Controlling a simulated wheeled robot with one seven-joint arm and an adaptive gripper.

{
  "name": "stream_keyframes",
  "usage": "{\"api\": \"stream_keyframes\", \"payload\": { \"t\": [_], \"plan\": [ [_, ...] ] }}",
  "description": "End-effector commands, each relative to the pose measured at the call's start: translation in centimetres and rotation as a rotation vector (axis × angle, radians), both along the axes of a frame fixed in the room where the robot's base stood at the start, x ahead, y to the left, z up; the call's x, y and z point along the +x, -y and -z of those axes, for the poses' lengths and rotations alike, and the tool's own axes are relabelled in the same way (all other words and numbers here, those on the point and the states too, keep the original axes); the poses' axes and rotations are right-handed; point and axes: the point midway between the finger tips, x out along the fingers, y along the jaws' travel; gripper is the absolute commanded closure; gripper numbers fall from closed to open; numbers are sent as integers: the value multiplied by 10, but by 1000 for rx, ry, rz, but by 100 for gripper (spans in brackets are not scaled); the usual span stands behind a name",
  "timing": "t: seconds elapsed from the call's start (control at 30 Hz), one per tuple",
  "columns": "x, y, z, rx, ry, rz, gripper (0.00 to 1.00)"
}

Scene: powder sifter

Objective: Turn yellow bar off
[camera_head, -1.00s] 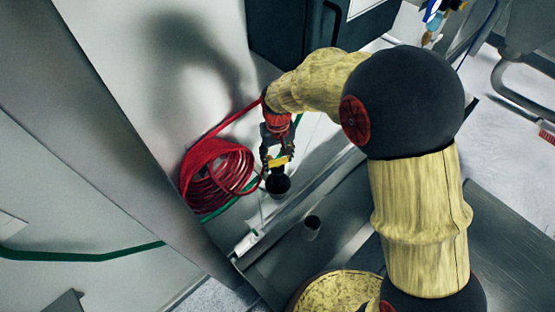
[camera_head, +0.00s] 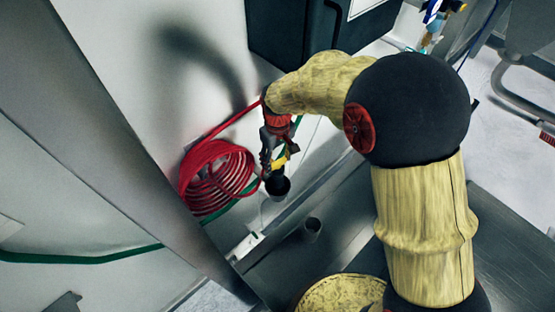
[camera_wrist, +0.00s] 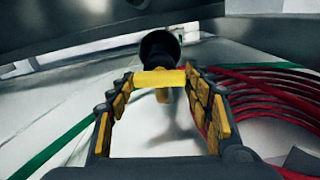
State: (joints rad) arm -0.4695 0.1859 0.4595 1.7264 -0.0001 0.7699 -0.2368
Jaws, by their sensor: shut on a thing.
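The yellow bar (camera_wrist: 160,78) lies across between the two fingertips of my gripper (camera_wrist: 159,82) in the wrist view. Its two ends meet the fingertips, so my gripper is shut on it, with the fingers spread by its length. In the head view the small yellow bar (camera_head: 279,163) sits tilted at the tip of my gripper (camera_head: 275,160), which points down. A black round funnel-like piece (camera_wrist: 160,46) is just beyond the bar; it also shows below my gripper in the head view (camera_head: 277,185). The far side of the bar is hidden.
A coiled red hose (camera_head: 217,177) hangs close to the left of my gripper, with a green hose (camera_head: 85,257) running behind. A pale wall stands behind.

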Motion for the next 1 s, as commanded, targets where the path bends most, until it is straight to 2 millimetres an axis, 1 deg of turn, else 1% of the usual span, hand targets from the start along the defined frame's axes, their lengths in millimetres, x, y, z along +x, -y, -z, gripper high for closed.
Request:
{"api": "stream_keyframes", "payload": {
  "t": [0.07, 0.1, 0.4, 0.43, 0.77, 0.87, 1.0],
  "plan": [
    [0, 0, 0, 0, 0, 0, 74],
    [0, 0, 0, 0, 0, 0, 49],
    [0, 0, 0, 0, 0, 1, 31],
    [0, 0, 0, 0, 0, 1, 30],
    [0, 0, -2, 1, 1, 1, 30],
    [1, -1, -11, 2, 4, 1, 30],
    [1, 0, -34, 2, 4, 1, 30]
  ]
}}
